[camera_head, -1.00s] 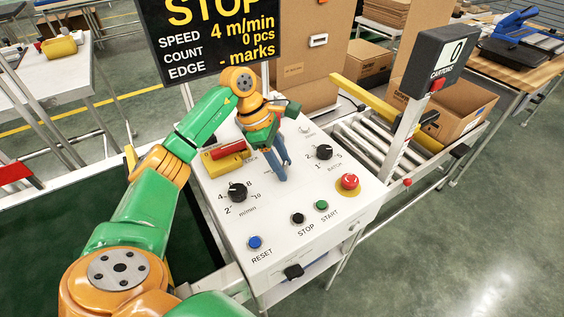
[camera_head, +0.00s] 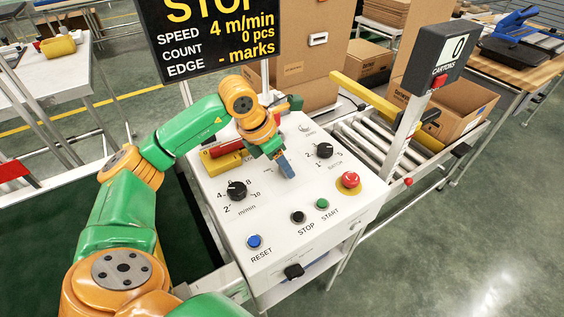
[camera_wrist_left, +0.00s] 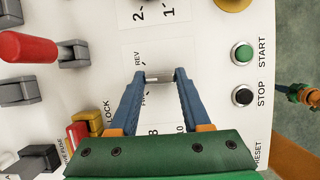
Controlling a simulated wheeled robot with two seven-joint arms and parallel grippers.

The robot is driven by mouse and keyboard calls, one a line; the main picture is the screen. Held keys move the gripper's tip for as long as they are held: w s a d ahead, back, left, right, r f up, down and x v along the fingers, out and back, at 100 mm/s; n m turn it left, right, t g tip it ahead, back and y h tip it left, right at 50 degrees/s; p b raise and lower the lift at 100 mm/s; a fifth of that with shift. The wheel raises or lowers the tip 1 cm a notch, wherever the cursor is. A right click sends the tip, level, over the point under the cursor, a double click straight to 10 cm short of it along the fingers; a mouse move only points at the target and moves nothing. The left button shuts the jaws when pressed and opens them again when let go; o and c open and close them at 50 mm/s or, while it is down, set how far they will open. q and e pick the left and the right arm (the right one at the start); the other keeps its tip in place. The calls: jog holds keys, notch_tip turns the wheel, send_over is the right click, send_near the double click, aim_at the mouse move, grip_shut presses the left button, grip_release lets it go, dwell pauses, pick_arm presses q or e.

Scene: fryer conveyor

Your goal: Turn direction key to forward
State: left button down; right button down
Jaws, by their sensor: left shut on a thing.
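The direction key (camera_wrist_left: 153,76) is a small metallic piece on the white control panel, between the "REV" label and a partly hidden label. My left gripper (camera_wrist_left: 160,77) is shut on it, one blue fingertip on each side. In the head view, my left gripper (camera_head: 287,170) points down at the middle of the panel (camera_head: 275,215) and hides the key. Exactly which way the key points is hard to tell. What looks like my right gripper (camera_wrist_left: 290,90) shows small at the right edge of the wrist view; its jaws are unclear.
The panel has a speed knob (camera_head: 237,190), a batch knob (camera_head: 323,151), a red emergency button (camera_head: 349,181), and green START (camera_head: 322,203), black STOP (camera_head: 298,217) and blue RESET (camera_head: 254,241) buttons. The display (camera_head: 208,38) reads STOP.

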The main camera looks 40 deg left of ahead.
pick_arm(q)
jog(key=n+y, duration=0.1)
jog(key=n, duration=0.1)
jog(key=n+y, duration=0.1)
jog(key=n, duration=0.2)
jog(key=shift+d, duration=0.15)
jog(key=shift+d+n+y+b, duration=0.1)
jog(key=shift+n+y+b, duration=0.45)
jog(key=shift+n, duration=1.55)
jog(key=shift+y, duration=0.25)
jog(key=shift+c, duration=1.8)
grip_release()
